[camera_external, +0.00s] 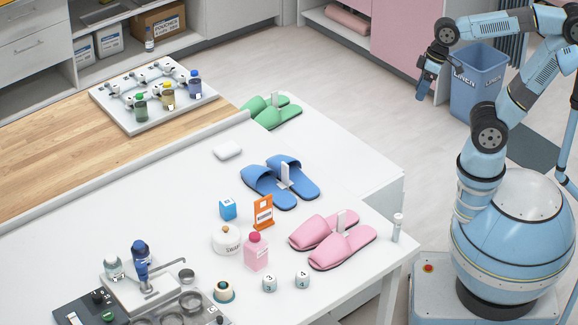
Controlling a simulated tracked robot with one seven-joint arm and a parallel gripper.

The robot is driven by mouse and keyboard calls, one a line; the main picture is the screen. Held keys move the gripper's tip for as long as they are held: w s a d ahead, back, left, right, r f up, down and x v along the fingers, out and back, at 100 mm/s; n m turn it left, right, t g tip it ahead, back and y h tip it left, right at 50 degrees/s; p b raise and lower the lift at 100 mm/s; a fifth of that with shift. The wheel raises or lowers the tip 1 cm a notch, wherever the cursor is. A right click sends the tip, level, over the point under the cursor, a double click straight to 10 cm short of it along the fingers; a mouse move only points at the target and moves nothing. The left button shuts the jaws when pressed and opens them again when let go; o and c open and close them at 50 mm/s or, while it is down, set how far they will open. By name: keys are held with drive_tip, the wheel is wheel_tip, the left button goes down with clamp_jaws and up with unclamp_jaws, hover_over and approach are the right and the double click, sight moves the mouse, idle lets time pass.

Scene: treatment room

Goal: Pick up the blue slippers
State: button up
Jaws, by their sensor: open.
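The pair of blue slippers (262,187) lies side by side on the white table (180,185), near its middle. A small white upright piece (285,175) stands between them. My gripper (424,84) is in the air at the upper right, well apart from the slippers and beyond the table's edge. It is open and looks empty, though its fingers are small in this view.
Pink slippers (341,249) lie in front of the blue pair and green slippers (278,116) behind. An orange stand (263,213), a blue box (228,208) and a pink bottle (256,254) stand near the blue pair's front. A blue linen bin (479,85) stands on the floor.

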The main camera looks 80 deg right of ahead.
drive_tip(key=w+a+f+m+g+y, duration=0.45)
drive_tip(key=w+a+f+y, duration=0.2)
drive_tip(key=a, duration=0.25)
drive_tip(key=m+t+y, duration=0.4)
drive_tip(key=m+t, duration=1)
drive_tip(key=m, duration=0.8)
approach(286, 164)
drive_tip(key=x, duration=1.2)
drive_tip(key=shift+w+d+f, duration=0.1)
drive_tip(key=shift+d+f, duration=0.05)
drive_tip(key=shift+f, duration=0.05)
clamp_jaws()
